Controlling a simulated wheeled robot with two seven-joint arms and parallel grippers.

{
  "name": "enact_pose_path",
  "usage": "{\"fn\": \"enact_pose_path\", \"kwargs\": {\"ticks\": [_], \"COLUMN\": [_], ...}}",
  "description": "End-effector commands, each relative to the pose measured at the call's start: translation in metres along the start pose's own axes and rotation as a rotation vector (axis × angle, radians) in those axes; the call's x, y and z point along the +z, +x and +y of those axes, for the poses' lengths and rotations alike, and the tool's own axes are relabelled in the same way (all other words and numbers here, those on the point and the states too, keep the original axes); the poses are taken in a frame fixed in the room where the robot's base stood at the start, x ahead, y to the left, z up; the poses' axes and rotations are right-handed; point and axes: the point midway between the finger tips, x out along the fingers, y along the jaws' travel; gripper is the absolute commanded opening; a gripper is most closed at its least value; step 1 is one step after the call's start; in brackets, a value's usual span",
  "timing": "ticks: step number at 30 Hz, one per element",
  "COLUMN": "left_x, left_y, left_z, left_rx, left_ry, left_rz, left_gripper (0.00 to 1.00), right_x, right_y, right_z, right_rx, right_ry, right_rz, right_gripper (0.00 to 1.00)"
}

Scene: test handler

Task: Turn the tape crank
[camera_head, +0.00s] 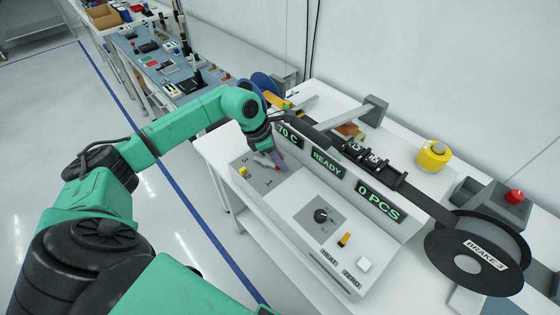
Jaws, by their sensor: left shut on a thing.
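My left gripper (276,163) reaches down to the sloped front panel of the white test handler (285,222), at its left end. It is shut on a small pinkish-red handle (262,161), which looks like the crank; the fingers and wrist hide much of it. Black carrier tape (400,186) runs along the top of the machine to a large black reel (475,254) marked "BRAKE 3" at the right. A blue reel (262,84) stands at the far left end, partly behind my arm. My right gripper is not in view.
A yellow knob (243,171), a black dial (321,215), an orange switch (345,239) and a white button (364,264) sit on the panel. Displays read "70 C", "READY" and "0 PCS". A red button box (500,206) and a yellow spool (434,156) stand behind.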

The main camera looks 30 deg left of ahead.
Motion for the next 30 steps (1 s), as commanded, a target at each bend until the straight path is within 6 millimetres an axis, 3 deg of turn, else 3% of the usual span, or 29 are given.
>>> {"fn": "enact_pose_path", "kwargs": {"ticks": [1,12,30], "left_x": [-0.003,-0.013,-0.029], "left_y": [0.005,0.0,-0.011], "left_z": [0.0,-0.011,-0.018], "left_rx": [-0.01,-0.141,-0.311], "left_ry": [0.032,0.345,0.754], "left_rz": [-0.002,-0.003,-0.002], "left_gripper": [0.0,0.0,0.0], "right_x": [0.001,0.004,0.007], "right_y": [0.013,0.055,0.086], "right_z": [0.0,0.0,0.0], "right_rx": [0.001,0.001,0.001], "right_ry": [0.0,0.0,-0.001], "right_rz": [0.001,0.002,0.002], "right_gripper": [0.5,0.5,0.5]}}
